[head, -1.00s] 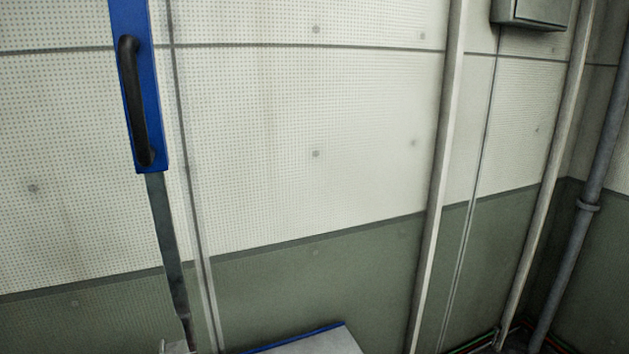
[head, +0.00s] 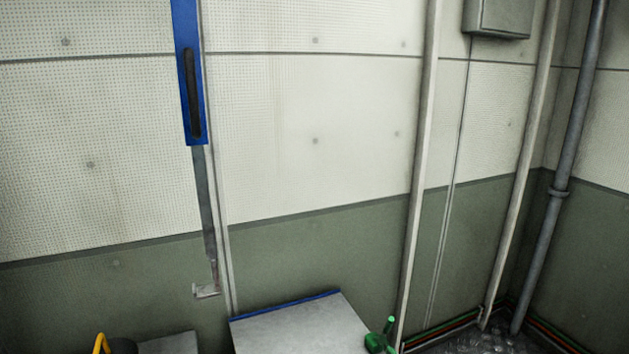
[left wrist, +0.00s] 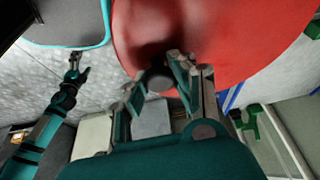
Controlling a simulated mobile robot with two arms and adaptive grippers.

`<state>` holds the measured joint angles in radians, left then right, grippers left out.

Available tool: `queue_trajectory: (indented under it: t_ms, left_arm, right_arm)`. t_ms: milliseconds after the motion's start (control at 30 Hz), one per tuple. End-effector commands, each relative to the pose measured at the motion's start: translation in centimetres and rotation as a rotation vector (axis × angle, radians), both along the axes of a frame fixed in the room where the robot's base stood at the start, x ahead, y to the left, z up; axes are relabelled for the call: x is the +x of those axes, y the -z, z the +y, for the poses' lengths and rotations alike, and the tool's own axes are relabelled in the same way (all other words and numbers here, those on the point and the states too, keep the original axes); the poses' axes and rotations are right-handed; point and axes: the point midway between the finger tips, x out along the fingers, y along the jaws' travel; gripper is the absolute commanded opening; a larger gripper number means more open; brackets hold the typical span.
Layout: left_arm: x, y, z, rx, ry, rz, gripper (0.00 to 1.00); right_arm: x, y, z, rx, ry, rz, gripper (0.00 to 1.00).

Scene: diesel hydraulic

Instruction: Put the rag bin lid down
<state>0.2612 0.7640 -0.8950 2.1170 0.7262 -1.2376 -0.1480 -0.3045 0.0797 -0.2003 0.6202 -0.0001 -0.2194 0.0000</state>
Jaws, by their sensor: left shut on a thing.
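The rag bin lid (left wrist: 230,35) is a large red round disc at the top of the left wrist view. A dark round knob (left wrist: 158,80) shows against its underside or face; I cannot tell which. My left gripper (left wrist: 160,78) is shut on the lid, its fingers on either side of the knob. In the left wrist view a second teal and black arm, my right, comes in at the left; its gripper (left wrist: 76,64) is small and its finger state is unclear. Neither gripper nor the lid shows in the head view. I cannot make out the rag bin.
In the head view a grey box top (head: 300,326) with a blue edge stands by the wall. A blue panel with a black handle (head: 192,95) is on a grey lever at the left. A green object (head: 382,336) and a yellow object (head: 101,343) show at the bottom.

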Motion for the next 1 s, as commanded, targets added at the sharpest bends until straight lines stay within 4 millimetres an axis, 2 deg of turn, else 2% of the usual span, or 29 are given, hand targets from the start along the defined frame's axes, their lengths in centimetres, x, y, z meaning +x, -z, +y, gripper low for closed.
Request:
queue_trajectory:
  t_ms: [367, 467, 700, 833, 1000]
  left_arm:
    - [4.6, -6.2, 2.0, -0.004, -0.309, -0.009, 0.00]
    - [6.1, -8.8, 2.8, -0.006, -0.438, -0.012, 0.00]
    - [9.4, -17.4, 5.6, -0.011, -0.860, -0.015, 0.00]
    - [10.0, -20.6, 6.8, -0.010, -1.030, -0.010, 0.00]
    - [10.1, -22.3, 7.5, -0.008, -1.132, -0.003, 0.00]
  right_arm:
    - [1.2, -0.4, 0.1, 0.000, 0.000, -0.015, 0.82]
    - [0.9, -0.5, 0.0, 0.000, 0.000, -0.011, 0.82]
    - [0.2, -0.9, 0.0, 0.001, 0.001, -0.002, 0.82]
    - [0.2, -1.0, 0.0, 0.001, 0.001, -0.002, 0.82]
    - [0.2, -1.1, 0.0, 0.000, 0.001, -0.001, 0.82]
